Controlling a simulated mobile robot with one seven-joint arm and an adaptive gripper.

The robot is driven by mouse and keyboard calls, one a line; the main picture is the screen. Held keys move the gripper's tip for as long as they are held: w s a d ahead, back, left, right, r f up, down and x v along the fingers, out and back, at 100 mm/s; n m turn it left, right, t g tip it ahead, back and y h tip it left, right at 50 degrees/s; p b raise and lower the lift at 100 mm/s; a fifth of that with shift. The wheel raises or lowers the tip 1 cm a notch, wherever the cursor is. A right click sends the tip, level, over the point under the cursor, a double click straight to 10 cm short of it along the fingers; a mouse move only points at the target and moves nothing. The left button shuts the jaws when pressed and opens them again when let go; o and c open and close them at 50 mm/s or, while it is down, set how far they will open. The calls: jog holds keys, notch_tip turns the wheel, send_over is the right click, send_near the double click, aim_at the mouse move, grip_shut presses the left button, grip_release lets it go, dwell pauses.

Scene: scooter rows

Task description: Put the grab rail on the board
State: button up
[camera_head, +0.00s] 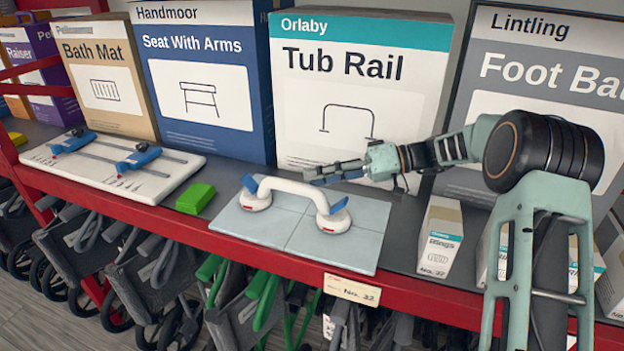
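A white grab rail (290,188) with a suction foot and a blue lever at each end stands on a pale grey-blue tiled board (258,229) on the shelf. Its left foot is near the board's left side and its right foot near the middle. My gripper (312,178) reaches in from the right, with its fingers pointing left at the right part of the rail's bar. In this view the fingertips appear just behind or above the bar. I cannot tell whether they touch it or how far apart they are.
Another white board (160,186) with rods and blue clamps lies at the left. A green block (195,198) sits between the boards. A small Rings box (440,238) stands at the right. Large boxes, including Tub Rail (360,70), line the back; a red shelf edge (230,247) runs in front.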

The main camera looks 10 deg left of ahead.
jog(key=b+v, duration=0.1)
jog(key=v, duration=0.9)
jog(key=shift+d+b, duration=0.3)
jog(key=shift+b, duration=0.05)
jog(key=shift+f, duration=0.1)
